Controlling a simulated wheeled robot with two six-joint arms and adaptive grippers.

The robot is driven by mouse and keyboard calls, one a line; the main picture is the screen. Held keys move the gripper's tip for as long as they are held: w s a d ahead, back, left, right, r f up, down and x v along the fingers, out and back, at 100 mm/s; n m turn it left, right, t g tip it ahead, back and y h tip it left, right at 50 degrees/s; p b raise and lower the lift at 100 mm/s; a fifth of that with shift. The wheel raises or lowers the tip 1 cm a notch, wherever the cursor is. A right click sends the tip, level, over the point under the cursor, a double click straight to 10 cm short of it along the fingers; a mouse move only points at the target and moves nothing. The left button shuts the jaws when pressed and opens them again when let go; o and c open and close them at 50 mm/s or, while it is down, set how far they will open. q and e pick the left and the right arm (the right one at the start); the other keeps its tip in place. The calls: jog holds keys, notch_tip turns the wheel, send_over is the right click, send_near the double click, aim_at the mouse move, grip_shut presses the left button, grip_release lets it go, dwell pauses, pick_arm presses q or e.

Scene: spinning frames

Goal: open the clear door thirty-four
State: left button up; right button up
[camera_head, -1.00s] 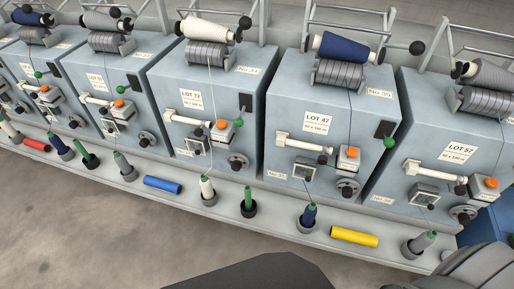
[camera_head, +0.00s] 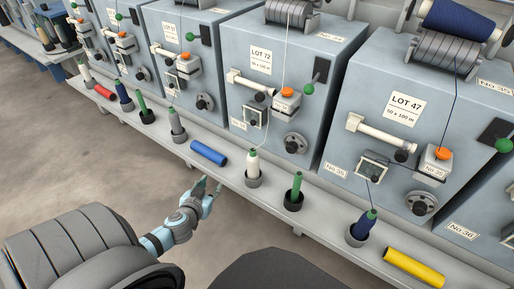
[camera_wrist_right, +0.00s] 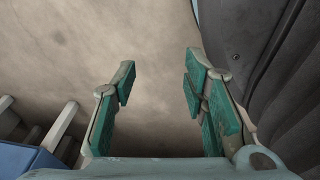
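Small clear doors sit low on the fronts of the grey-blue machines. One clear door (camera_head: 255,115) is on the LOT 72 machine (camera_head: 285,65), another (camera_head: 372,168) on the LOT 47 machine (camera_head: 392,70). Both look shut. My left gripper (camera_head: 210,188) is low in front of the ledge, below the blue tube and apart from every door. Its fingers look spread and empty. My right gripper (camera_wrist_right: 157,85) shows in the right wrist view, with its green-padded fingers apart over bare floor and nothing between them.
A ledge (camera_head: 325,203) runs along the machines. It carries a blue tube (camera_head: 209,153), a yellow tube (camera_head: 414,267), a red tube (camera_head: 104,92) and several upright bobbins, such as a green one (camera_head: 295,188). The floor (camera_head: 150,150) in front is open.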

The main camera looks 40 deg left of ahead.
pick_arm(q)
jog(key=w+d+r+t+b, duration=0.2)
jog(key=w+r+t, duration=0.15)
jog(key=r, duration=0.25)
jog(key=n+t+h+b, duration=0.1)
jog(key=t+b, duration=0.1)
jog(key=t, duration=0.1)
send_near(252, 124)
jog(key=shift+g, duration=0.25)
jog(key=p+x, duration=0.2)
jog(key=x, duration=0.7)
jog(key=shift+w+r+p, duration=0.1)
jog(key=shift+w+p, duration=0.2)
jog(key=shift+p, duration=0.05)
pick_arm(e)
jog(key=f, duration=0.3)
jog(key=s+d+f, duration=0.1)
jog(key=f, duration=0.1)
pick_arm(q)
grip_shut()
